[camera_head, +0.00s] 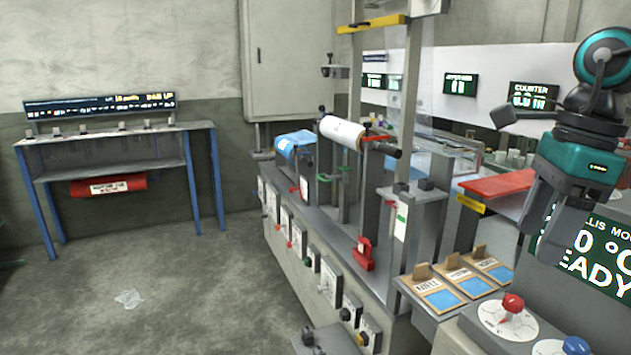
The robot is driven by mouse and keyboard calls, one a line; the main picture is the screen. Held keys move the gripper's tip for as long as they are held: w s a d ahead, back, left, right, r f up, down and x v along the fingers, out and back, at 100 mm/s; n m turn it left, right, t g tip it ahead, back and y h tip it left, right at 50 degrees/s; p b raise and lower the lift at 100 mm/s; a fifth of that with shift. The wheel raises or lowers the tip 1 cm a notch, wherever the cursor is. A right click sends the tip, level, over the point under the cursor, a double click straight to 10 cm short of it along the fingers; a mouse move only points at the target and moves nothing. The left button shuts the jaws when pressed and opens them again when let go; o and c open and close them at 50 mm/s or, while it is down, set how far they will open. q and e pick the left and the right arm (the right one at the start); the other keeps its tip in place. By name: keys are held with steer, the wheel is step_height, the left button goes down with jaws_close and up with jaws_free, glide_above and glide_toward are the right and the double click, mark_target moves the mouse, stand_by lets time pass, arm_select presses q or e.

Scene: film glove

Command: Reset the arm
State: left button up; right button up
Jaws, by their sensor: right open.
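My right arm comes in at the upper right of the head view, in dark grey and teal. Its right gripper (541,228) points downward, with its fingers apart and nothing seen between them. It hangs in front of the dark screen (600,245) with white lettering and to the right of the red plate (497,184). My left gripper does not show.
A grey machine bench (283,256) with a white film roll (342,131) and a blue roll (295,143) fills the middle. Sample trays (440,300) and a red knob (513,303) lie below the gripper. A blue-legged table (120,134) stands left.

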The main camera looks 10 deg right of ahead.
steer(key=w+a+f+m+t+y, duration=0.3)
steer(key=w+f+m+t+y, duration=0.55)
steer(key=m, duration=0.45)
steer(key=s+d+f+m+t+h, duration=0.25)
steer(key=f+m+h, duration=0.3)
steer(key=m, duration=0.45)
steer(key=s+d+f+m+t+h, duration=0.2)
steer(key=d+f+m+t+h, duration=0.15)
steer(key=f+m, duration=0.45)
steer(key=s+a+f+m+g+h, duration=0.4)
steer(key=s+a+f+m+g, duration=0.15)
steer(key=s+f+m, duration=0.55)
steer(key=s+a+f+m+g+y, duration=0.2)
steer(key=s+a+m+g+y, duration=0.3)
steer(key=s+a, duration=0.4)
steer(key=w+a+f+t, duration=0.2)
steer(key=w+f+t, duration=0.4)
steer(key=f, duration=0.3)
steer(key=shift+w+a+f+n, duration=0.2)
steer(key=shift+w+f+n, duration=0.1)
steer(key=shift+w, duration=0.6)
